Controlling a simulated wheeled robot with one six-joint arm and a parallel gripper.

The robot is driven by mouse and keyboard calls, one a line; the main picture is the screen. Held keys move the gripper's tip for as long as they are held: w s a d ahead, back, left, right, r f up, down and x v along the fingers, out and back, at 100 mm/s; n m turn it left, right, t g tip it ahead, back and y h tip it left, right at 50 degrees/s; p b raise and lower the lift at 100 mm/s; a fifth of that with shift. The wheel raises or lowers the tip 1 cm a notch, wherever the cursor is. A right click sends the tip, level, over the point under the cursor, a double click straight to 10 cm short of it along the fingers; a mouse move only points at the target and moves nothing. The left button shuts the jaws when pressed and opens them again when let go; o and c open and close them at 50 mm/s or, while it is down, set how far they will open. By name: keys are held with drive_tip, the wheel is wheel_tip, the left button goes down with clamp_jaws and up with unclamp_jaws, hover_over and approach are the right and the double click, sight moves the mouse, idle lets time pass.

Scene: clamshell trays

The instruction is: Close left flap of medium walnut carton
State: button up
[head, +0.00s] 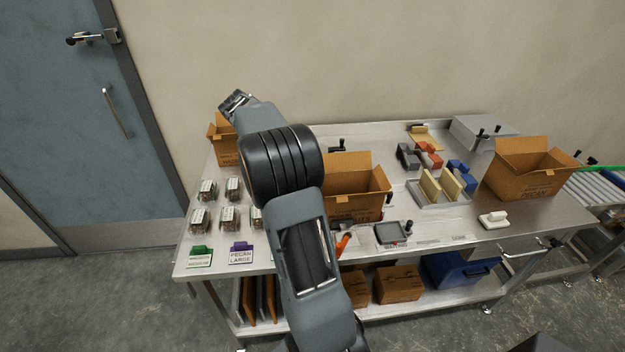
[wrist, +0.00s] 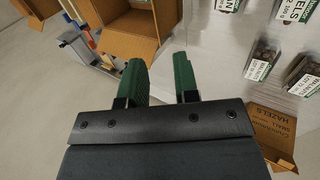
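An open brown carton (head: 352,205) stands at the middle of the table in the head view, partly behind my arm. Its flaps stand up and outward; its print is too small to read, so I cannot confirm it is the medium walnut carton. What looks like the same carton (wrist: 128,46) shows at the top of the wrist view, beyond my fingertips. My gripper (wrist: 159,64) has two green fingers set apart with nothing visible between them. Its fingers cannot be made out in the head view. I cannot tell whether they touch the carton.
Another open carton (head: 528,175) stands at the table's right. Clamshell trays (head: 205,190) stand at the left, behind a green label (head: 199,258) and a purple label (head: 240,255). A scale-like pad (head: 390,233) lies near the front.

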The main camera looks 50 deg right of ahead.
drive_tip(key=x, duration=0.4)
drive_tip(key=p+x, duration=0.1)
drive_tip(key=x, duration=0.4)
drive_tip(key=d+x, duration=0.1)
drive_tip(key=x, duration=0.4)
drive_tip(key=shift+s+d+r+p, duration=0.1)
drive_tip(key=shift+s+r+p, duration=0.05)
drive_tip(key=shift+p, duration=0.2)
drive_tip(key=shift+c, duration=0.2)
clamp_jaws()
